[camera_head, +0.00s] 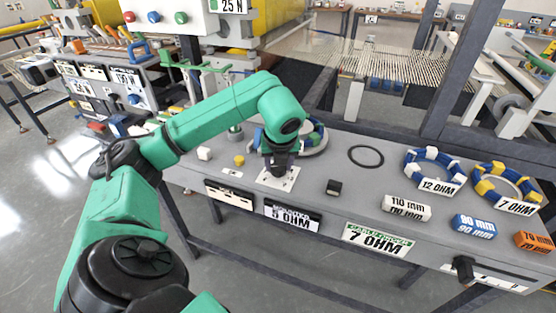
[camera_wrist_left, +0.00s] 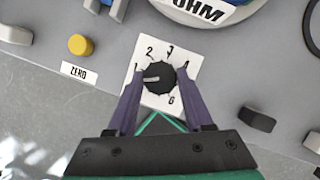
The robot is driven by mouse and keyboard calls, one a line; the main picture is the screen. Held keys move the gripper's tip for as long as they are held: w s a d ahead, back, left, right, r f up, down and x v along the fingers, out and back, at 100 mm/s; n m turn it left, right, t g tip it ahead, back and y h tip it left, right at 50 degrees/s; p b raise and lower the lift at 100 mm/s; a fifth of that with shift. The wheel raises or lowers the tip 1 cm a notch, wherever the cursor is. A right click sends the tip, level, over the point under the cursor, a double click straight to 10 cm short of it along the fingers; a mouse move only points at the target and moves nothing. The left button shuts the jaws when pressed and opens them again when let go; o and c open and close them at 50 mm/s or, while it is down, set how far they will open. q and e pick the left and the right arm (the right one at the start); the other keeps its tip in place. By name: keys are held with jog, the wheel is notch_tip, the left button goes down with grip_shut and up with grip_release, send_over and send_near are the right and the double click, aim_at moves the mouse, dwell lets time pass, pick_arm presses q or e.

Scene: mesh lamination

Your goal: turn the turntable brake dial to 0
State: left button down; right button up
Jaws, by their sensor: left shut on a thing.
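The brake dial (camera_wrist_left: 158,77) is a black ribbed knob on a white plate (camera_wrist_left: 188,55) with printed numbers; 1, 2, 3, 4 and 6 can be read in the left wrist view. A pale mark on the knob points left, close to the 1. I cannot see a 0 on the plate. My left gripper (camera_wrist_left: 160,76) points down at the dial with one purple finger on each side, shut on it. In the head view the left gripper (camera_head: 279,168) stands over the white plate (camera_head: 290,184) and hides most of the knob. My right gripper is not in view.
A small black block (camera_head: 334,187) lies to the right. The turntable (camera_head: 314,138) with a cable ring is just behind. Cable rings (camera_head: 432,170) and labelled blocks (camera_head: 407,207) stand farther right.

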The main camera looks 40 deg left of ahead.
pick_arm(q)
jog(key=shift+d+n+g+y+p, duration=0.1)
jog(key=shift+n+g+y+p, duration=0.45)
jog(key=shift+n, duration=1.45)
jog(key=shift+c, duration=1.5)
grip_release()
jog(key=shift+w, duration=0.1)
